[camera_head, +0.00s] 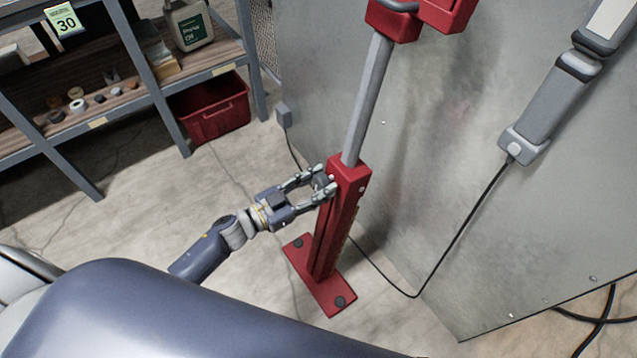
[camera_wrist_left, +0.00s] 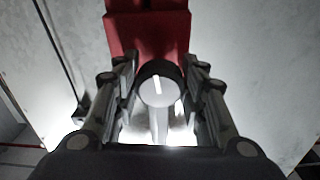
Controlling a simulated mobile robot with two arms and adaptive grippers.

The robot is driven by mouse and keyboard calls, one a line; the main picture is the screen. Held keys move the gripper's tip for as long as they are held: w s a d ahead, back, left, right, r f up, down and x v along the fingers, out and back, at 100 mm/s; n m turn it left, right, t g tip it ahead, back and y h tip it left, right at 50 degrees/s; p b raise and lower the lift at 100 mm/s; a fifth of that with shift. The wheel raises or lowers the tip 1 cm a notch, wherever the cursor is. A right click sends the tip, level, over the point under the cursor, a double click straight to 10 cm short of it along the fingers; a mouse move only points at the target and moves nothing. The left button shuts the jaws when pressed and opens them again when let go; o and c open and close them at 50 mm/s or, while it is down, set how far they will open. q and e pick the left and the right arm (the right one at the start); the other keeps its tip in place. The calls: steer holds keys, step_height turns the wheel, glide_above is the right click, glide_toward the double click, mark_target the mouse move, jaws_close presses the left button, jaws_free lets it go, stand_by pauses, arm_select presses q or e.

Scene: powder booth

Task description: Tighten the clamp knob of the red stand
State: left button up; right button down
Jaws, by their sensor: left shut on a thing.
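The red stand (camera_head: 341,214) stands upright on the floor on a flat red foot, with a grey pole (camera_head: 368,98) rising out of its top. My left gripper (camera_head: 322,184) is at the upper left side of the red column, its fingers on either side of the clamp knob. In the left wrist view the clamp knob (camera_wrist_left: 159,88) is round, with a dark rim and a light face with a white line that is nearly upright, tilted slightly. The left gripper's fingers (camera_wrist_left: 160,95) are closed on the knob from both sides. My right gripper is not in view.
A grey metal wall panel (camera_head: 440,130) stands close behind the stand. A black cable (camera_head: 440,270) runs from a grey device (camera_head: 560,105) to the floor near the stand. A shelf rack (camera_head: 130,95) and a red bin (camera_head: 215,115) are at the left.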

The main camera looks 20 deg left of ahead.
arm_select(q)
steer(key=m, duration=0.3)
steer(key=shift+w+r+m+g, duration=0.1)
steer(key=shift+m+g, duration=0.2)
steer(key=m, duration=0.3)
steer(key=shift+a+g+h, duration=0.1)
steer(key=shift+g+h, duration=0.2)
steer(key=m, duration=0.3)
steer(key=shift+r+m+g, duration=0.1)
steer(key=shift+m+g, duration=0.3)
steer(key=shift+m, duration=0.7)
steer(key=m, duration=0.4)
steer(key=shift+m+g+p, duration=0.4)
steer(key=shift+m, duration=0.8)
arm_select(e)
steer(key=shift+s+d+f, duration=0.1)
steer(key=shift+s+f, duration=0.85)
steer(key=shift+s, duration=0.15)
arm_select(q)
steer(key=o, duration=1.1)
